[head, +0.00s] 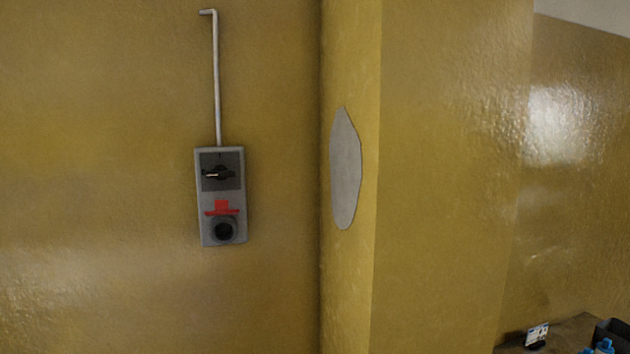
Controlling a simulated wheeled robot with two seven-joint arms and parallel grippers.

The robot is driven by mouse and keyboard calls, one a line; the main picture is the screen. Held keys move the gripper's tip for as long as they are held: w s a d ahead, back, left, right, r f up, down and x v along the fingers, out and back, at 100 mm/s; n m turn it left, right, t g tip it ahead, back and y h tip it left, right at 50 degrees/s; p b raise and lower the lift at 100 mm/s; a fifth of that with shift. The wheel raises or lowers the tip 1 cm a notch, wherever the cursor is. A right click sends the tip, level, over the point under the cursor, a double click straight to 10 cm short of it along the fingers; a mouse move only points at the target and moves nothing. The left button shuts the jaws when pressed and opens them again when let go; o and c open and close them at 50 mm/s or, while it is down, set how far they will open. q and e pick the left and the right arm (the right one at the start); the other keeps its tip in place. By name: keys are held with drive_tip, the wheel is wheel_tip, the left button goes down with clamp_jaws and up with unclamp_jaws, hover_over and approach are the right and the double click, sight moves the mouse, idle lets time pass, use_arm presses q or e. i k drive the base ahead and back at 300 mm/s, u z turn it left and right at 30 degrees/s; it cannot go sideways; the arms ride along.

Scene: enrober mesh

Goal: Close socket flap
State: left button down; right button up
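A grey socket box (209,240) hangs on the yellow wall, left of the middle in the head view. Its upper part carries a dark rotary switch (218,173) on a dark plate. Below the switch is a red flap (222,207), which stands up above a round dark socket (223,231). The socket's opening is uncovered, so the flap looks open. Neither of my grippers shows in the head view.
A pale conduit (217,80) runs up the wall from the box. A yellow pillar (440,180) with a grey patch (345,168) juts out to the right. A brown surface (573,333) with small blue and dark items lies at the bottom right. The wall around the box is clear.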

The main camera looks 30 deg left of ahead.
sight(222, 207)
drive_tip(key=z, duration=1.9)
drive_tip(key=k, duration=1.65)
drive_tip(key=u, duration=0.95)
